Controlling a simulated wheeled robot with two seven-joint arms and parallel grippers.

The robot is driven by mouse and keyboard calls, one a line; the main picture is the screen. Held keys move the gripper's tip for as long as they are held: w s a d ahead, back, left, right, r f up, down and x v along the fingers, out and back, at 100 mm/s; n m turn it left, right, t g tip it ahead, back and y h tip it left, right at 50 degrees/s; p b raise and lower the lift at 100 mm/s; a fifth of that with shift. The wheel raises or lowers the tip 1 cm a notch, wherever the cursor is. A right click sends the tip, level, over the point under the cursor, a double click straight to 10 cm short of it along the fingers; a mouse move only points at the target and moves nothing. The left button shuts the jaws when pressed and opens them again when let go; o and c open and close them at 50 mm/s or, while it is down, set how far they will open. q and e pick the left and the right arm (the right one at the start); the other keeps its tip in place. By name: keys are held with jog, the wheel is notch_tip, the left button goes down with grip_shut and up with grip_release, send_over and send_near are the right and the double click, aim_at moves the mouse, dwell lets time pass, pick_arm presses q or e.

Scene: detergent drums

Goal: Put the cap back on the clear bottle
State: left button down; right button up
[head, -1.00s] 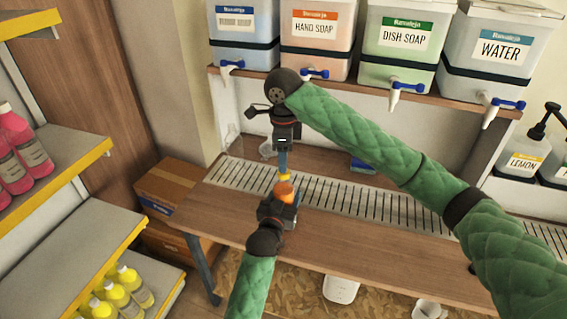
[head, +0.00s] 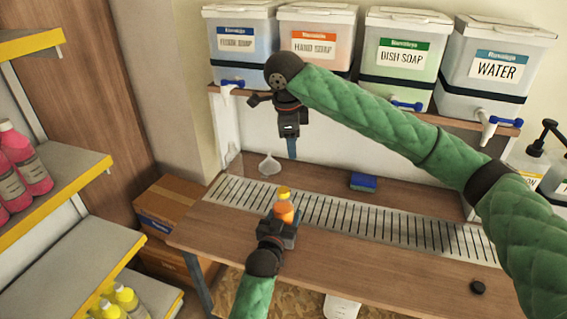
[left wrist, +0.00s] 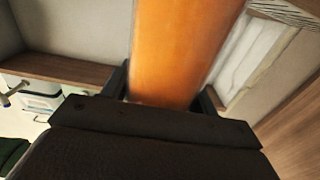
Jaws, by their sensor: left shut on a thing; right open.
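The clear bottle (head: 284,212), filled with orange liquid, stands upright in my left gripper (head: 283,228) over the front of the bench. A yellow cap (head: 284,191) sits on top of it; whether it is screwed tight I cannot tell. In the left wrist view the orange bottle (left wrist: 185,50) stands between the two dark fingers, its top out of frame. My right gripper (head: 291,150) is open and empty, pointing down above and behind the bottle, clear of the cap.
A wooden bench (head: 390,260) has a slotted drain strip (head: 350,215). A clear funnel (head: 269,166), a blue sponge (head: 363,182) and a small black round piece (head: 478,287) lie on it. Soap drums with taps stand on a shelf (head: 350,107) above. Shelving (head: 60,185) stands left.

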jog(key=f+n, duration=0.1)
jog(key=n, duration=1)
jog(key=s+f+n+g, duration=0.1)
jog(key=f+n, duration=0.1)
jog(key=n, duration=1)
jog(key=s+f+n, duration=0.1)
jog(key=n, duration=1)
jog(key=shift+s+a+f+g, duration=0.25)
jog(key=shift+a+f+g, duration=0.05)
jog(key=shift+a+f, duration=0.05)
jog(key=n, duration=0.7)
jog(key=shift+s+a+y, duration=0.15)
jog(key=shift+a+y, duration=0.2)
jog(key=shift+y, duration=0.05)
jog(key=n, duration=0.7)
jog(key=shift+a+n, duration=0.3)
jog(key=n, duration=0.7)
jog(key=shift+a, duration=0.1)
